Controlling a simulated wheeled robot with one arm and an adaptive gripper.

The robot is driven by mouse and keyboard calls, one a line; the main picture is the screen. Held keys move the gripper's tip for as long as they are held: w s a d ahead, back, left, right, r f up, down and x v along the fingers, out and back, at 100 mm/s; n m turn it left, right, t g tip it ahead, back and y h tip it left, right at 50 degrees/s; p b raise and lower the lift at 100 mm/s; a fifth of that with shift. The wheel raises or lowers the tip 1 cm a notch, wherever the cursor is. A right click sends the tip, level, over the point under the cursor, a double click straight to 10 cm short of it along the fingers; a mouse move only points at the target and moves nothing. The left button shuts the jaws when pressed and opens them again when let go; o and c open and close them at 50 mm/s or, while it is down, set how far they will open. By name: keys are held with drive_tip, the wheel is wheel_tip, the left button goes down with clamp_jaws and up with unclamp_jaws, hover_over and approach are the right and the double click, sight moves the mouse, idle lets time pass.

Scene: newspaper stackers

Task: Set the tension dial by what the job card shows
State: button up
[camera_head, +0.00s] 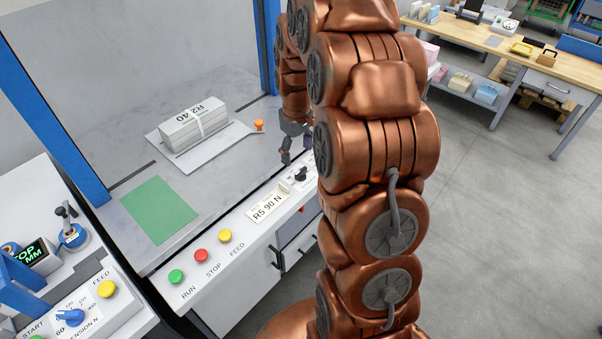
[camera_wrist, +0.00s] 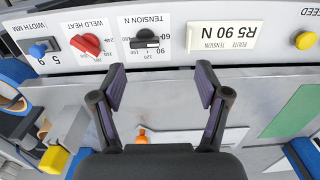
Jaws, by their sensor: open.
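The job card (camera_wrist: 222,37) reads "R5 90 N" under the route and tension headings, upside down in the wrist view; it also shows on the front panel in the head view (camera_head: 267,208). The black tension dial (camera_wrist: 146,39), labelled "TENSION N", is beside the card, and shows in the head view (camera_head: 300,174) too. Its bar lies roughly level in the wrist view; which number it points to is unclear. My gripper (camera_wrist: 161,84) is open and empty, its fingers apart and short of the dial in the wrist view. It shows partly behind my arm in the head view (camera_head: 296,146).
A red weld heat knob (camera_wrist: 87,44) and blue width knob (camera_wrist: 40,48) stand near the dial. Run, stop and feed buttons (camera_head: 200,255) line the panel. A strapped paper bundle (camera_head: 194,122) lies behind. Another machine at left has a blue tension dial (camera_head: 73,317).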

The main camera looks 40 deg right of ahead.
sight(301, 170)
drive_tip(key=shift+w+d+f, duration=0.35)
drive_tip(key=shift+d+f, duration=0.2)
drive_tip(key=shift+d, duration=0.05)
drive_tip(key=shift+w+d+f, duration=0.3)
drive_tip(key=shift+d+f, duration=0.2)
drive_tip(key=shift+d, duration=0.05)
drive_tip(key=shift+f+p, duration=1.05)
drive_tip(key=shift+f, duration=2.8)
drive_tip(key=shift+c, duration=0.2)
drive_tip(key=c, duration=1.1)
drive_tip(key=shift+b, duration=0.35)
